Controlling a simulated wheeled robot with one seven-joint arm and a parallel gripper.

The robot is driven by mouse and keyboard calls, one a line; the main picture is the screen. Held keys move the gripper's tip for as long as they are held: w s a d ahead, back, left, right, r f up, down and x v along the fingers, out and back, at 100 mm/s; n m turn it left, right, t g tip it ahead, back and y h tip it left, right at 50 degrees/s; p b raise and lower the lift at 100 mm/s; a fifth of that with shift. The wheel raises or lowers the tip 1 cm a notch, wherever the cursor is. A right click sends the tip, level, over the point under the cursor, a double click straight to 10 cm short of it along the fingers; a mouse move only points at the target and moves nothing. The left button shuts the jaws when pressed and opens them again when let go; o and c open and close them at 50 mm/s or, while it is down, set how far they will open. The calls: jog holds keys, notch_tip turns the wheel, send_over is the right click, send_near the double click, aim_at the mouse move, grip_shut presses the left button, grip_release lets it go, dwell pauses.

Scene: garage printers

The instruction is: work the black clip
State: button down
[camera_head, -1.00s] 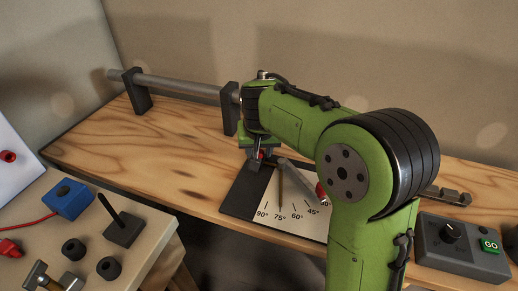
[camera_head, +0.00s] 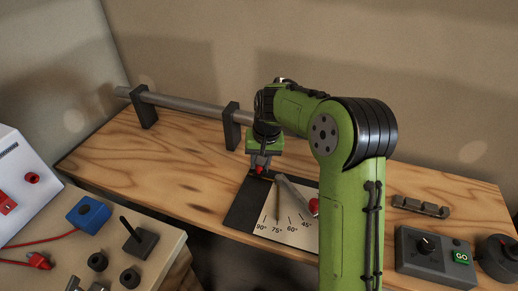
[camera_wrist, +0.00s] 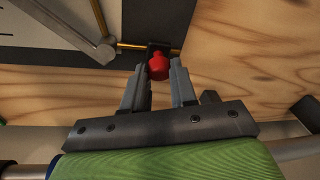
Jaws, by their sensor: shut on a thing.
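The black clip (camera_wrist: 158,46) is a small dark block on a thin brass rod at the edge of the angle board, with a red rounded knob (camera_wrist: 158,66) on its near side. My gripper (camera_wrist: 158,70) has its two grey fingers on either side of the red knob, shut on it. In the head view my gripper (camera_head: 261,168) points down at the board's back left corner, where a bit of red shows. The clip itself is mostly hidden there.
The angle board (camera_head: 244,207) has a grey swing arm (camera_head: 294,191) with a red end. A metal tube (camera_head: 180,104) on dark stands lies behind. A control box (camera_head: 434,254) with a GO button is right. A side table (camera_head: 168,256) with loose parts is left front.

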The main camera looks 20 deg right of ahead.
jog(key=g+p, duration=0.1)
jog(key=p, duration=0.2)
jog(key=w+r+g+y+p, duration=0.1)
jog(key=p, duration=0.2)
jog(key=shift+d+y+p, duration=0.3)
jog(key=shift+d+p, duration=0.05)
jog(key=shift+d, duration=0.05)
jog(key=p, duration=0.1)
jog(key=g+p, duration=0.1)
jog(key=p, duration=0.1)
jog(key=shift+w+d+f+y, duration=0.2)
jog(key=shift+w+f+y, duration=0.05)
jog(key=shift+w+y, duration=0.1)
jog(key=shift+f, duration=0.1)
jog(key=c, duration=0.9)
grip_release()
jog(key=p+v, duration=0.3)
jog(key=v, duration=1.2)
jog(key=shift+w+d+r, duration=0.25)
jog(key=shift+w, duration=0.05)
